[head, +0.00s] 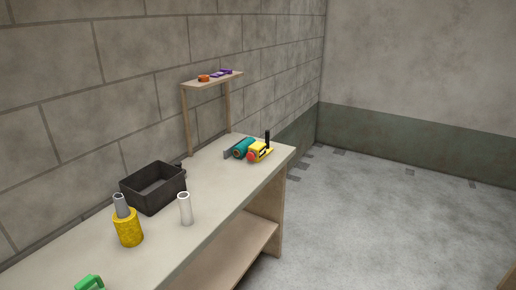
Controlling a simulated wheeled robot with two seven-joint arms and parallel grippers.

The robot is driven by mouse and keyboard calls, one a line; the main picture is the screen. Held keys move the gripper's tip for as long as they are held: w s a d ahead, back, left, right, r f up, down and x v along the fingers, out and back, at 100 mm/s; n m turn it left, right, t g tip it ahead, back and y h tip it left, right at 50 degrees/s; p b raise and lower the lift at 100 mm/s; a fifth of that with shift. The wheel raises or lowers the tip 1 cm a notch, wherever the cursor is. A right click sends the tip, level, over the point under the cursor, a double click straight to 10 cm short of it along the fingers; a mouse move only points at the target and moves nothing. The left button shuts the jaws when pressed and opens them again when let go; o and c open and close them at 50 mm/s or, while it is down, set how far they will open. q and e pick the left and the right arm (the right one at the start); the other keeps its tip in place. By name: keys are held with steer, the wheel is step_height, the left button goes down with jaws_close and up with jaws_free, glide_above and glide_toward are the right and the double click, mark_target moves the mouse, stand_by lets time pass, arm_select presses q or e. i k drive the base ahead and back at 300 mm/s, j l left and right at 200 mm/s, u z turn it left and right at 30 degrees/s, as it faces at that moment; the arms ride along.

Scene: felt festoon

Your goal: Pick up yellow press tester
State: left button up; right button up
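A yellow tool with a red part and an upright black handle (259,152) sits near the far end of the workbench. It looks like the yellow press tester, though it is small in the head view. It stands just right of a teal cylindrical thing, and I cannot tell whether they touch. Neither of my grippers is in view.
The bench (222,178) also holds the teal cylindrical thing (241,149), a black open bin (153,190), a white tube (185,209), a yellow cylinder with a grey top (128,228) and a green thing (89,283). A small raised shelf (208,83) stands at the wall. Floor at right is clear.

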mark_target(260, 150)
steer(key=i+l+u, duration=0.1)
steer(key=i+l, duration=1)
steer(key=i+l+u, duration=0.15)
steer(key=i+l, duration=0.4)
steer(key=i+l+u, duration=0.1)
steer(key=i+l, duration=0.4)
steer(key=l, duration=0.3)
